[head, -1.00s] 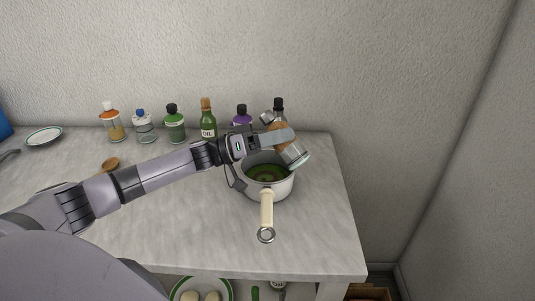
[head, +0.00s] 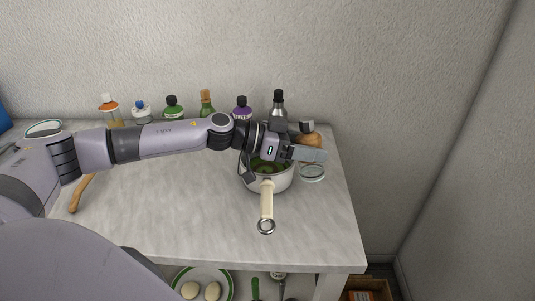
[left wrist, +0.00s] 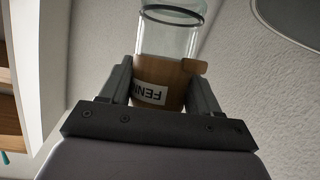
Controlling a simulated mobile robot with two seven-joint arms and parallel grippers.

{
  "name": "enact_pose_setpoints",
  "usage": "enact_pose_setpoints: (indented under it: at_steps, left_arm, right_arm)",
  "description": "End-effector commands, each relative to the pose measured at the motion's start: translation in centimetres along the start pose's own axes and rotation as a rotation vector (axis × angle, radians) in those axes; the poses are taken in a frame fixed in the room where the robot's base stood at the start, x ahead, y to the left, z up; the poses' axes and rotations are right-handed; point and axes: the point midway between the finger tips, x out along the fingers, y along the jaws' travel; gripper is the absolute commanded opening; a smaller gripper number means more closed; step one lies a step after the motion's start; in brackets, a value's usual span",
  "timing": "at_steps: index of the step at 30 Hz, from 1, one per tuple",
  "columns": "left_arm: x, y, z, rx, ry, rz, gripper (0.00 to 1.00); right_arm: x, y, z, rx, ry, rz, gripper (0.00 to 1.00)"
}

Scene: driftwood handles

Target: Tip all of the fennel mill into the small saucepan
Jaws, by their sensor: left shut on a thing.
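The fennel mill (head: 312,173) has a wooden part and a clear glass part with a dark rim. In the left wrist view its wooden part (left wrist: 160,78) shows a white label starting "FENN", and the glass looks clear. My left gripper (head: 308,147) is shut on the wooden part, which shows above the fingers in the head view, with the glass end below. The small white saucepan (head: 268,184) stands on the counter with green contents and its cream handle towards me. The mill is just right of the saucepan, and the gripper hides part of the pan's rim. My right gripper is not in view.
Several bottles stand along the wall, including a purple one (head: 242,108) and a dark-capped one (head: 278,104) behind the gripper. A wooden utensil (head: 80,194) lies at the left. The counter (head: 180,215) is clear in front; its right edge is near the mill.

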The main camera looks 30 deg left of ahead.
Motion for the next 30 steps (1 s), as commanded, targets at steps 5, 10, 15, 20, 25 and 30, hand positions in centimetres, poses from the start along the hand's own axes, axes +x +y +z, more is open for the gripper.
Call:
enact_pose_setpoints:
  at_steps: [5, 10, 15, 20, 25, 30]
  left_arm:
    - [0.4, 0.5, -0.5, 0.04, -0.033, -0.016, 0.26]
    - [1.0, 0.9, -0.3, 0.07, -0.07, -0.029, 0.26]
    - [1.4, 1.3, -0.2, 0.103, -0.102, -0.042, 0.26]
    - [1.8, 1.6, -0.1, 0.124, -0.127, -0.051, 0.26]
    - [2.0, 1.8, 0.0, 0.138, -0.145, -0.057, 0.26]
    - [2.1, 1.9, -0.1, 0.146, -0.152, -0.062, 0.26]
  right_arm:
    - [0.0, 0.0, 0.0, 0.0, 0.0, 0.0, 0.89]
    - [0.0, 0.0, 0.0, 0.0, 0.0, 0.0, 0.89]
    - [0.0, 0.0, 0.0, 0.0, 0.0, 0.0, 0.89]
    - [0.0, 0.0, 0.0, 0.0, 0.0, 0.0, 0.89]
    - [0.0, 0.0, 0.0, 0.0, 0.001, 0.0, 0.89]
    - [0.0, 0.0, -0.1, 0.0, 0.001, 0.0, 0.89]
